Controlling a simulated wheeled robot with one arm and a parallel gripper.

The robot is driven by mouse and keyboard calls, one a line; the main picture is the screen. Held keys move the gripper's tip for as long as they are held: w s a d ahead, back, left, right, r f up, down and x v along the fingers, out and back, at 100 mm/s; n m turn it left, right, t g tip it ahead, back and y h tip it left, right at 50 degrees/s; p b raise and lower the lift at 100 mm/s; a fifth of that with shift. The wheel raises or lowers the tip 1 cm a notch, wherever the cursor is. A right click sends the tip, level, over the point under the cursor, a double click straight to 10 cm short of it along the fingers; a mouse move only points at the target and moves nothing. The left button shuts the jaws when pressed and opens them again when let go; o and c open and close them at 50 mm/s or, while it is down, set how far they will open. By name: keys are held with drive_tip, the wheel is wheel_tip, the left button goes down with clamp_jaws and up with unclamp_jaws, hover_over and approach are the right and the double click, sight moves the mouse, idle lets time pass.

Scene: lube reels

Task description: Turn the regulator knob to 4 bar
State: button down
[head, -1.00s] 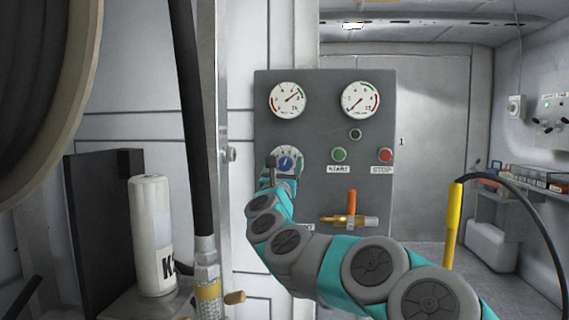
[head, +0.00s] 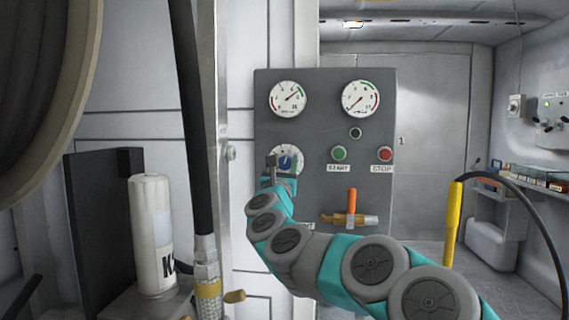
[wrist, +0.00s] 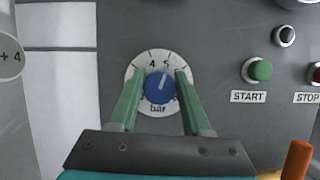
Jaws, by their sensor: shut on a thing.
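The regulator knob (wrist: 160,87) is blue with a white pointer line, on a round white dial (wrist: 158,109) marked "bar". In the head view the knob (head: 286,162) is partly hidden by my gripper (head: 283,164). The left gauge (head: 288,99) and right gauge (head: 361,99) sit above; their small numbers are hard to read.
A green START button (wrist: 257,70) and a red STOP button (head: 386,153) are right of the knob on the grey panel (head: 325,107). An orange-handled valve (head: 351,202) is below them. A black hose (head: 192,120) hangs at left, near a white canister (head: 152,235).

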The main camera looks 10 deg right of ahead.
drive_tip(key=n+y+b, duration=0.1)
drive_tip(key=n+b, duration=0.1)
drive_tip(key=n, duration=0.1)
drive_tip(key=shift+f+n+t+y+b, duration=0.15)
drive_tip(key=shift+n+t+y+b, duration=0.15)
drive_tip(key=shift+y+b, duration=0.1)
drive_tip(key=shift+a+n+y+b, duration=0.15)
drive_tip(key=shift+n+y, duration=0.65)
drive_tip(key=shift+n, duration=0.8)
drive_tip(key=shift+d+n+y+b, duration=0.15)
drive_tip(key=shift+n+y, duration=0.65)
drive_tip(key=shift+n, duration=0.8)
drive_tip(key=shift+a, duration=0.15)
drive_tip(key=shift+c, duration=1.8)
unclamp_jaws()
drive_tip(key=b+v, duration=0.1)
drive_tip(key=v, duration=0.6)
drive_tip(key=shift+s, duration=0.35)
